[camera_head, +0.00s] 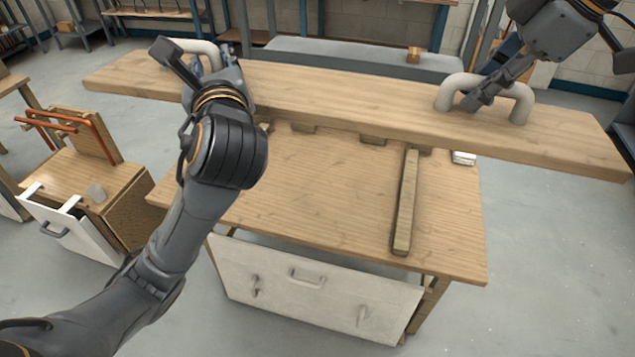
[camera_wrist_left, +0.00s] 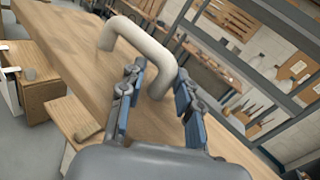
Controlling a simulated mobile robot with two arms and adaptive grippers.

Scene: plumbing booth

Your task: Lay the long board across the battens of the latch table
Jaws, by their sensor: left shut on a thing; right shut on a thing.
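The long board (camera_head: 330,95) is pale wood and carries a light, arch-shaped handle near each end. It spans left to right over the far part of the latch table (camera_head: 300,190) and overhangs both sides. My left gripper (camera_head: 214,68) is shut on the left handle (camera_wrist_left: 135,38), with fingers on both sides of its leg in the left wrist view (camera_wrist_left: 158,88). My right gripper (camera_head: 478,100) is shut on the right handle (camera_head: 518,100). One batten (camera_head: 405,205) lies on the tabletop. Several block ends (camera_head: 372,140) show below the board's near edge. The board hides the rest; contact is unclear.
A white drawer front (camera_head: 310,285) with a handle sits under the table. A small wooden cabinet (camera_head: 95,190) with a red-orange pipe frame (camera_head: 62,128) stands at left. A grey bench (camera_head: 350,58) and shelving stand behind. The floor at right is clear.

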